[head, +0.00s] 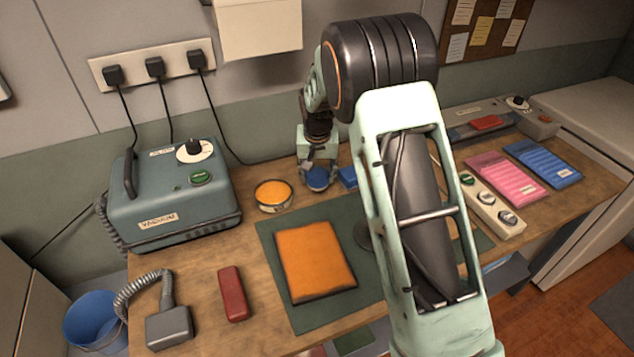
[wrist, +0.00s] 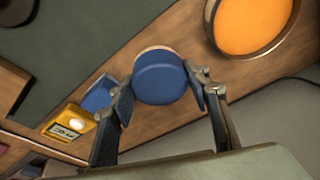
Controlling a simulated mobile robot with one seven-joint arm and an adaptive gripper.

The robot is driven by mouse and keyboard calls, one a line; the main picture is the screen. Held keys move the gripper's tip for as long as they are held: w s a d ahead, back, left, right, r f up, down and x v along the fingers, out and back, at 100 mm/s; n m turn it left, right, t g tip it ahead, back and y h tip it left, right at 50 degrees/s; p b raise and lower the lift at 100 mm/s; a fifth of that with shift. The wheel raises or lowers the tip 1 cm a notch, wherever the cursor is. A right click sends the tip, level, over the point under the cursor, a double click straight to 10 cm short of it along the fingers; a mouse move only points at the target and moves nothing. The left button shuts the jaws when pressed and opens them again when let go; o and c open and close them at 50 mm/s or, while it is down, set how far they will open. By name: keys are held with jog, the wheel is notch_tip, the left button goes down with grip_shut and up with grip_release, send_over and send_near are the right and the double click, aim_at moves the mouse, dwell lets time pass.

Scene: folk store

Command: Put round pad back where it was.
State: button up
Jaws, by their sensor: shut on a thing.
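The round pad (head: 317,179) is blue with a thin pale rim. My gripper (head: 318,170) is near the back of the table, between the orange round dish and a blue block. In the wrist view the round pad (wrist: 160,78) sits between the two fingertips of my gripper (wrist: 160,88), which are shut on its sides. The pad appears close to the wooden table top; I cannot tell whether it touches it.
A round dish with orange filling (head: 273,195) stands left of the pad. A blue block (head: 348,177) is close on the right, beside a yellow box (wrist: 68,124). An orange square pad (head: 314,262) lies on a dark green mat (head: 280,238). The vacuum box (head: 175,195) stands at left.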

aim_at(317, 183)
jog(key=shift+s+x, duration=0.1)
jog(key=shift+x, duration=0.8)
jog(key=shift+s+x, duration=0.15)
jog(key=shift+x, duration=0.75)
jog(key=shift+f, duration=0.2)
jog(key=o, duration=1)
jog(key=shift+a+r, duration=0.1)
jog(key=shift+r, duration=0.45)
jog(key=v, duration=1.1)
jog(key=shift+s+r, duration=0.1)
jog(key=shift+s, duration=0.05)
